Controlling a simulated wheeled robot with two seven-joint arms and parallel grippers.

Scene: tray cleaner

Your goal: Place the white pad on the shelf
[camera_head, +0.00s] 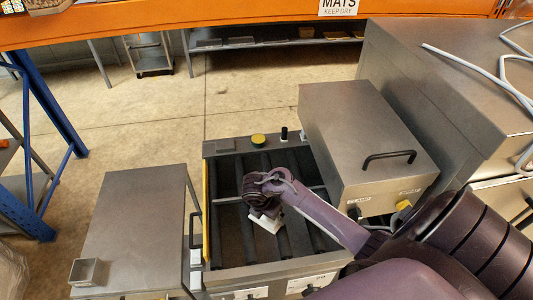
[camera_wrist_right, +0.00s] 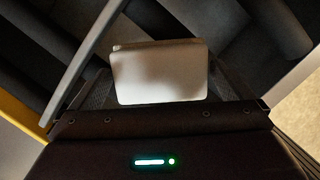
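The white pad (camera_head: 266,222) is at my right gripper (camera_head: 264,208), over the dark rollers of the tray cleaner (camera_head: 240,270). In the right wrist view the white pad (camera_wrist_right: 160,75) fills the space between the two dark fingers, which meet its side edges; my right gripper (camera_wrist_right: 160,88) looks shut on it. Whether the pad touches the rollers is hard to tell. The orange shelf beam (camera_head: 230,24) crosses the top of the head view, with a sign reading "MATS KEEP DRY" (camera_head: 339,6). Most of the shelf top is out of frame. My left gripper is not in view.
A steel hood with a black handle (camera_head: 365,135) stands right of the rollers. A thin rod (camera_head: 230,200) crosses the bed. A steel table (camera_head: 135,225) with a small square cup (camera_head: 86,271) is at left. A yellow-topped button (camera_head: 258,140) sits on the far rim. Concrete floor lies beyond.

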